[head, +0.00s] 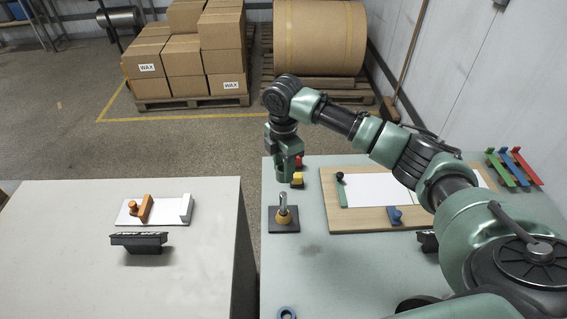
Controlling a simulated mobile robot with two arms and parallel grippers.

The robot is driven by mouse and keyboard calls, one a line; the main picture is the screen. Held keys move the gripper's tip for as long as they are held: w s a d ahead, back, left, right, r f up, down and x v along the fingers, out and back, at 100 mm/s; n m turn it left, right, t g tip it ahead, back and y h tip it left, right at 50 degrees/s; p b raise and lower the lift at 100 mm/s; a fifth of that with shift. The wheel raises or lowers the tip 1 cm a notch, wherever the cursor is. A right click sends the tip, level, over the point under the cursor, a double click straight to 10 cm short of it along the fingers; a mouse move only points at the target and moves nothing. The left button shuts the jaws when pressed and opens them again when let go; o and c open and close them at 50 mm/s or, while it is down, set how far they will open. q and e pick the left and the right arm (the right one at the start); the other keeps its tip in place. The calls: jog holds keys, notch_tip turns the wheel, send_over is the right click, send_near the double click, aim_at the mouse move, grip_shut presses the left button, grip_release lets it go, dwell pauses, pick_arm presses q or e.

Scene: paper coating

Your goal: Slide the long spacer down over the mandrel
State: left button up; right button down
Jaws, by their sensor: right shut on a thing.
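The mandrel (283,201) is a grey metal post standing upright on a dark square base plate (292,228) near the left edge of the green table. An orange-yellow ring (284,217) sits around its foot. My right gripper (284,163) points down, above and slightly behind the mandrel in the picture. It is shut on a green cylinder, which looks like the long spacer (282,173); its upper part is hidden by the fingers. The spacer appears upright and apart from the mandrel's tip. My left gripper is not in view.
A blue ring (287,313) lies at the bottom edge. A wooden board (365,222) with white paper is to the right. A gap separates the grey table (70,260) at left.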

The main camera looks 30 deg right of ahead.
dwell(0.4)
jog(key=b, duration=0.2)
send_over(284, 194)
jog(key=shift+w+f, duration=0.1)
jog(key=shift+f, duration=2.85)
jog(key=shift+r, duration=0.1)
jog(key=shift+p, duration=0.4)
jog(key=shift+p, duration=0.4)
jog(key=shift+f+b, duration=0.7)
jog(key=shift+f, duration=1.4)
